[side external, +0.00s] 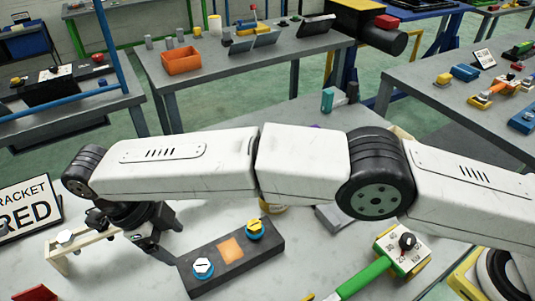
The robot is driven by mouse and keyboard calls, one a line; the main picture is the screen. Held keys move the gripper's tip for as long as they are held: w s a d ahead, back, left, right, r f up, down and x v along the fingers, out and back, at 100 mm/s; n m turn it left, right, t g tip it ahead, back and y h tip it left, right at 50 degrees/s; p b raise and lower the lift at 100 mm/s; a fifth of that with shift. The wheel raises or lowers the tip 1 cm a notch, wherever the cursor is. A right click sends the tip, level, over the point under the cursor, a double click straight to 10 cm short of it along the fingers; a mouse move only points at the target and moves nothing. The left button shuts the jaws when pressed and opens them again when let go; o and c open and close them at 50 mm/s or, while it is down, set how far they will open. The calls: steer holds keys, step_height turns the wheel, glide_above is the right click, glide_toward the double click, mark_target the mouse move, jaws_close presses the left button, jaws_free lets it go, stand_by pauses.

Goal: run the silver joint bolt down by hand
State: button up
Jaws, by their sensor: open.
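A dark rectangular block (213,277) lies on the grey table, with an orange square patch on top. A round silver-white bolt head (203,268) in a blue ring sits at its near left end. A yellow head (254,226) in a blue ring sits at its far right end. A small silver bolt (65,237) also shows on a pale wooden bracket (82,242) at the left; I cannot tell which silver one is the joint bolt. My gripper (150,248) points down, open, between the bracket and the block. Its fingertips are partly hidden, and I see nothing held.
A black-framed sign (28,208) stands at the left edge. A green-handled tool with a dial (400,250) lies right of the block. My arm spans the middle and hides objects behind it. Bare table (150,285) shows in front of the block's left end.

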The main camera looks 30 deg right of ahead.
mark_target(202, 265)
steer(key=m+y, duration=0.1)
steer(key=m, duration=1)
steer(key=d+m+t+y, duration=0.1)
steer(key=m, duration=1)
steer(key=s+d+m+y, duration=0.1)
steer(key=m, duration=1)
steer(key=shift+d+f+m+t, duration=0.1)
steer(key=shift+f+m+t, duration=0.15)
steer(key=shift+m+t, duration=0.05)
steer(key=n, duration=0.5)
steer(key=shift+s+d, duration=0.2)
steer(key=shift+d, duration=0.1)
steer(key=n, duration=0.4)
steer(key=shift+s+d+n+y, duration=0.2)
steer(key=shift+d+n+y, duration=0.1)
steer(key=shift+y, duration=0.1)
steer(key=shift+f, duration=0.15)
steer(key=shift+f, duration=3.8)
